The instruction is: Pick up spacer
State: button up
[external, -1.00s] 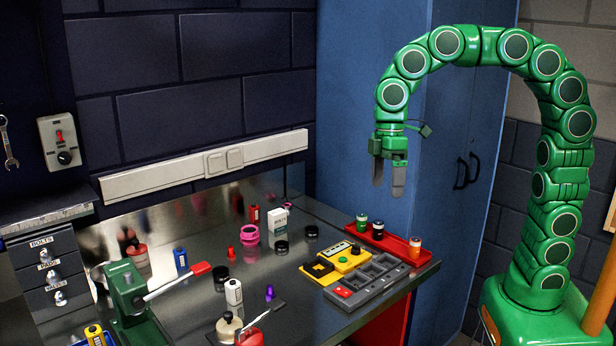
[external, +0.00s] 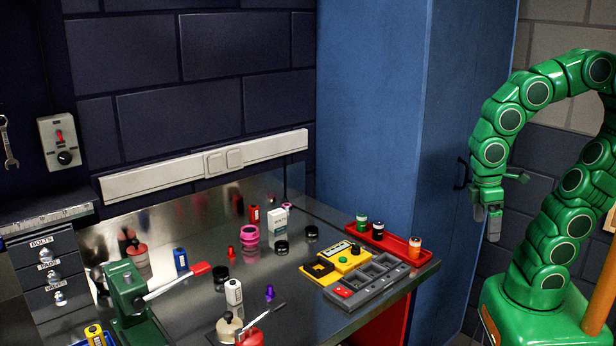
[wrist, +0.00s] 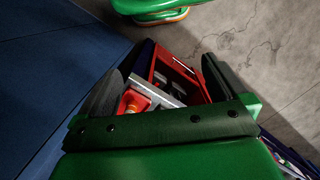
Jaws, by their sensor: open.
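I cannot tell for sure which thing is the spacer. A thick magenta ring (external: 250,237) stands on the bench in the external view, left of the white bolts box. A smaller pink ring (external: 287,206) shows behind that box, partly hidden. A small purple piece (external: 270,293) stands nearer the front. My gripper (external: 487,219) is open and empty, pointing down in front of the blue cabinet, well right of the bench. In the wrist view its two dark fingers (wrist: 163,87) are spread, with a red container and an orange-topped item seen beyond, not held.
The bench (external: 330,228) holds a red tray (external: 396,251) with several small bottles, a grey organizer (external: 372,284) and a yellow box (external: 345,262) near its right end. A green press (external: 128,297) stands at front left. The blue cabinet (external: 375,110) rises behind the bench's right end.

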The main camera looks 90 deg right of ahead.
jog(key=shift+s+d+f, duration=0.1)
jog(key=shift+s+f, duration=0.35)
jog(key=shift+s, duration=0.35)
jog(key=c, duration=0.5)
